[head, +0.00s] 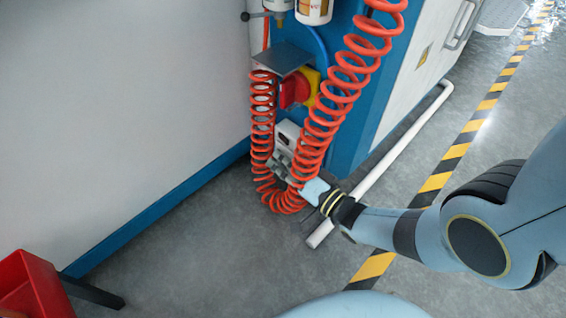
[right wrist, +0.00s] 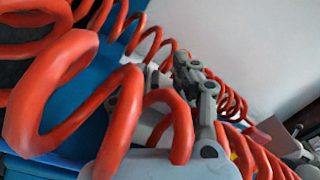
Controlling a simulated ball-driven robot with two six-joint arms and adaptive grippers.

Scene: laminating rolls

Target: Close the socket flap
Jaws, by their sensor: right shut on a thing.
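The socket (head: 288,132) is a small pale box on the blue cabinet end, below a red and yellow rotary switch. The orange coiled hose covers part of it, and its flap cannot be made out clearly. My right gripper (head: 281,161) reaches in from the right to the lower part of the socket, among the hose coils. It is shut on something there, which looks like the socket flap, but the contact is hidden. In the right wrist view, the grey fingers (right wrist: 196,85) show behind the coils. My left gripper is not in view.
The orange coiled hose (head: 344,88) hangs in a loop around the socket and crosses close over my right gripper. The rotary switch (head: 295,90) sits under a grey plate (head: 283,57). A white pipe (head: 390,158) runs along the floor. A red bin (head: 30,285) stands lower left.

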